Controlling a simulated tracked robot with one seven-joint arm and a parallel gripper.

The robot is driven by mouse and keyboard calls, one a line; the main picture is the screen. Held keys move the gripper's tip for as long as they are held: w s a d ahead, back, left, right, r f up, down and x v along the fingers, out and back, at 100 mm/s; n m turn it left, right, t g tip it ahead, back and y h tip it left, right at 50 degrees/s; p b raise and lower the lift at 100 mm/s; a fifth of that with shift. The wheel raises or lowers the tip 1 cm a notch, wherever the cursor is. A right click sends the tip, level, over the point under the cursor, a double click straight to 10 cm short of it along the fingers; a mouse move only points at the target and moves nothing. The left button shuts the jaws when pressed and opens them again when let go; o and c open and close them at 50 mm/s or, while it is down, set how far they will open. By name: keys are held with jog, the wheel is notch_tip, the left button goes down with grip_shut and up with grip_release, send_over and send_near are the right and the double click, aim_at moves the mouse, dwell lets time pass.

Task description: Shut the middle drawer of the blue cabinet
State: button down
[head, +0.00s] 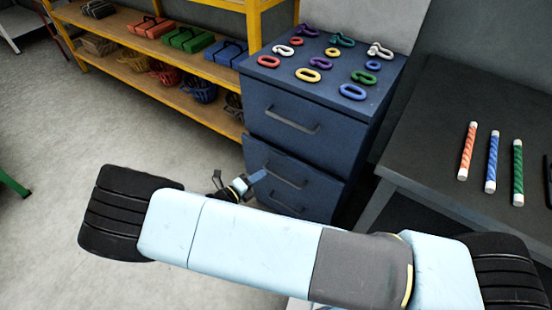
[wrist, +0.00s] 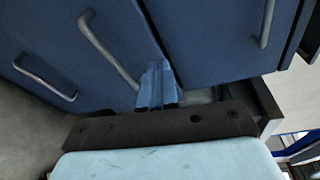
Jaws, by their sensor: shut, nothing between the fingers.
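The blue cabinet (head: 372,114) stands ahead of me in the head view. Its middle drawer (head: 258,152) has a grey bar handle (head: 284,178) and seems to stand a little proud of the drawer above; the exact gap is hard to judge. In the wrist view the middle drawer front (wrist: 135,35) shows with its handle (wrist: 106,50). My gripper (head: 257,176) is shut and empty, its blue fingers close to the drawer front, left of the handle. In the wrist view the fingertips (wrist: 158,66) are near that drawer's edge; I cannot tell whether they touch.
The top drawer (head: 300,105) looks shut. Several coloured rings and shackles lie on the cabinet top. A dark table (head: 450,95) with coloured rods is on the right. A yellow shelf (head: 215,115) with boxes and baskets is behind left.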

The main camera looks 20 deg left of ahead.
notch_tip(320, 180, down, 4)
jog(key=s+a+n+t+y, duration=0.2)
jog(key=n, duration=0.2)
send_near(278, 156)
jog(key=x, duration=0.7)
jog(key=shift+d+f, duration=0.1)
jog(key=shift+f, duration=0.05)
jog(key=shift+x, duration=1.45)
jog(key=shift+w+d, duration=0.1)
jog(key=shift+w, duration=0.5)
jog(key=v, duration=1.5)
jog(key=shift+d+f+n+y, duration=0.15)
jog(key=shift+d+n+y, duration=0.15)
jog(key=shift+y, duration=0.1)
